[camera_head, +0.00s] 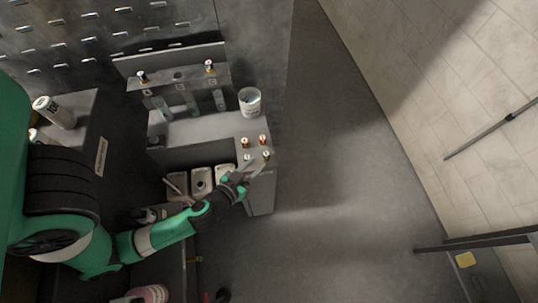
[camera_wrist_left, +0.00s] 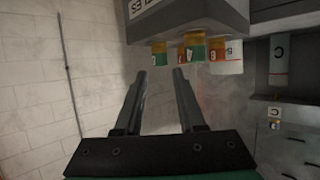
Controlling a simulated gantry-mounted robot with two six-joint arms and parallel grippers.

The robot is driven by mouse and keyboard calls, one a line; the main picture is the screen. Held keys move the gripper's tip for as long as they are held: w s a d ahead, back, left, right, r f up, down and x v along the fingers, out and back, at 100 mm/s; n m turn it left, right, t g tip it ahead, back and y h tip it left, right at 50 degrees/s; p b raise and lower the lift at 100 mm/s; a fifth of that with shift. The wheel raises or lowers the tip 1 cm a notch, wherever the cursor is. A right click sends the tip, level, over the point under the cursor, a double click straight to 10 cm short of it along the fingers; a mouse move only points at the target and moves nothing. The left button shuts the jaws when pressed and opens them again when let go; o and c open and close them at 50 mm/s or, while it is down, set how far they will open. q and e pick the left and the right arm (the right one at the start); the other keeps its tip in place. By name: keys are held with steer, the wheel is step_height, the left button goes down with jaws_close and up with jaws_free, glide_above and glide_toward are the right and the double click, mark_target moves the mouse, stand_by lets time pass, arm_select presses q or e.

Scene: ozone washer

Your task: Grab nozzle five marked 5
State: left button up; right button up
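Several small nozzles with gold and green parts stand in a cluster on the right end of the grey counter; one is the front right nozzle (camera_head: 266,156). In the left wrist view, which looks upside down, nozzles (camera_wrist_left: 194,47) show at the top, with another nozzle (camera_wrist_left: 159,53) to their left. I cannot read a number 5 surely on any nozzle. My left gripper (camera_head: 255,167) is at the counter's front right, close to the nozzles. Its two fingers (camera_wrist_left: 160,75) are apart with nothing between them. My right gripper is not in view.
A white bucket (camera_head: 250,101) stands behind the nozzles. Small metal basins (camera_head: 202,181) lie to the left of the gripper. A rack (camera_head: 175,75) with bottles stands at the back. The floor (camera_head: 340,180) to the right is clear.

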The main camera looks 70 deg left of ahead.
mark_target(264, 156)
arm_select(q)
steer(key=x, duration=0.7)
steer(key=shift+w+a, duration=0.2)
steer(key=shift+w, duration=0.05)
jaws_close()
